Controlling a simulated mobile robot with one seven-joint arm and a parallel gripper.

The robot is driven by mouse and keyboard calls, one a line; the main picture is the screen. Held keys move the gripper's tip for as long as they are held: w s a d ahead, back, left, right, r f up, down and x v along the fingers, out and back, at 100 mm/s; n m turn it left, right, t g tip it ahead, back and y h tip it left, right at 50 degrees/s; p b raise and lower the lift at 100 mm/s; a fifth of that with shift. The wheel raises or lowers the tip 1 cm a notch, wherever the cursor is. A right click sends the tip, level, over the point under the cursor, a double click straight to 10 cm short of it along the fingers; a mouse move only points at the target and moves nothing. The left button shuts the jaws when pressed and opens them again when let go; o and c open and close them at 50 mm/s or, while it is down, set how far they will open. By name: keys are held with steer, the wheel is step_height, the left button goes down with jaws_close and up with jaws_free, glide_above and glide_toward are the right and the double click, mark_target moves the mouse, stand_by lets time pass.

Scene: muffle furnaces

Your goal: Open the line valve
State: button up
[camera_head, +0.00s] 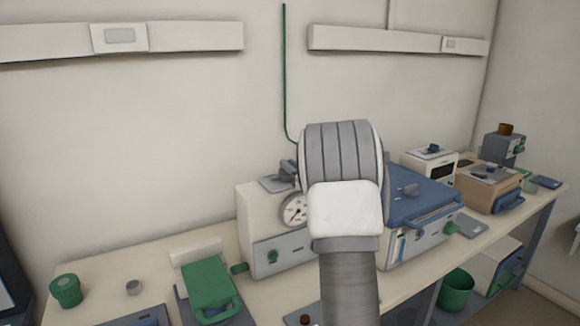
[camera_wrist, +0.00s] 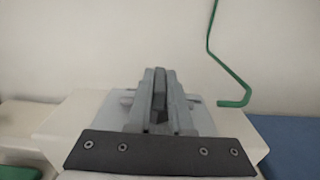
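The white unit (camera_head: 251,225) with a round dial gauge (camera_head: 294,210) stands on the bench, partly behind my arm. A grey plate (camera_head: 270,184) lies on its top, and the plate also shows in the wrist view (camera_wrist: 203,118). A green line (camera_head: 285,75) runs down the wall and bends toward the unit. My gripper (camera_wrist: 160,80) is over the plate, its two grey fingers close together around a narrow dark strip. I cannot tell whether that strip is a valve handle or finger pads. In the head view my arm hides most of the gripper. No valve is clearly identifiable.
A blue-topped furnace (camera_head: 425,208) stands just right of my arm. A tan unit (camera_head: 478,190) and a white unit (camera_head: 416,163) are farther right. A green-lidded device (camera_head: 207,285) and green jar (camera_head: 66,290) are on the left. Some bench top (camera_head: 120,262) is bare there.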

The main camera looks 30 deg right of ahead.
jaws_close()
